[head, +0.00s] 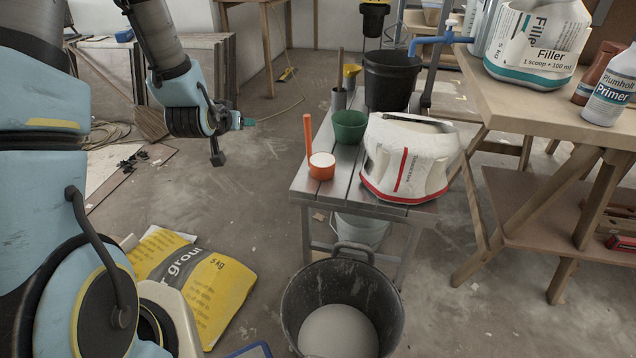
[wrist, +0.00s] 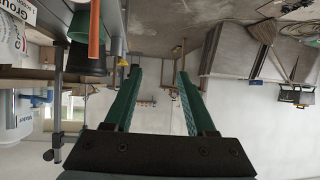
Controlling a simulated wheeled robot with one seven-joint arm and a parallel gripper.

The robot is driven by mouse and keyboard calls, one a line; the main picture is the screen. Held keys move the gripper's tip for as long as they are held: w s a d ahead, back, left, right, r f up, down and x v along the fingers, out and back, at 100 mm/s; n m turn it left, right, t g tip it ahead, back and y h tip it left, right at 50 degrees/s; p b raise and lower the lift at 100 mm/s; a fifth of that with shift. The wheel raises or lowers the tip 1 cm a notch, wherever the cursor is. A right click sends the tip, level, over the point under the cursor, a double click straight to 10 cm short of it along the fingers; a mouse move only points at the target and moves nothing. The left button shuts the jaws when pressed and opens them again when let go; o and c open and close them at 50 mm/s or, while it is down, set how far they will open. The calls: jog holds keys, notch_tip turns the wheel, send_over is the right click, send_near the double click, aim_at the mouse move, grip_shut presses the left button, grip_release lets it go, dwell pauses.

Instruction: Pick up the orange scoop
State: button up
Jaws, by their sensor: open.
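The orange scoop (head: 322,171) stands on the slatted metal bench (head: 357,195) near its left edge, with white material in its cup and its long handle upright. An orange upright part, likely its handle (wrist: 95,28), shows at the upper left of the wrist view, outside the jaws. My gripper (head: 248,122) is in the air to the left of the bench, apart from the scoop. In the wrist view its two green fingers (wrist: 159,70) are spread with nothing between them. The scoop's cup is not clearly seen in the wrist view.
Beside the scoop are a green pot (head: 349,130), a white sack (head: 410,160), a metal cup (head: 339,99) and a black bucket (head: 391,80). A large dark bucket (head: 298,318) stands in front of the bench. A yellow grout bag (head: 215,290) lies on the floor. A wooden table (head: 530,105) is at right.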

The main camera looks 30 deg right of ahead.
jog(key=s+d+f+m+t+h+b, duration=0.1)
jog(key=d+f+h+b, duration=0.2)
jog(key=d+f+b, duration=0.3)
jog(key=m+t+h+b, duration=0.1)
jog(key=h+b, duration=0.2)
jog(key=h, duration=0.1)
send_near(307, 131)
jog(key=d, duration=0.1)
jog(key=x, duration=0.4)
jog(key=shift+w+d+f, duration=0.1)
jog(key=shift+d+f, duration=0.05)
jog(key=shift+f, duration=0.25)
jog(key=shift+w+a+r+x, duration=0.1)
jog(key=shift+x, duration=0.85)
jog(key=shift+w+a+r+x, duration=0.1)
jog(key=shift+r+x, duration=0.05)
jog(key=shift+x, duration=0.8)
jog(key=shift+w+a+r+x, duration=0.1)
jog(key=shift+x, duration=0.85)
grip_shut()
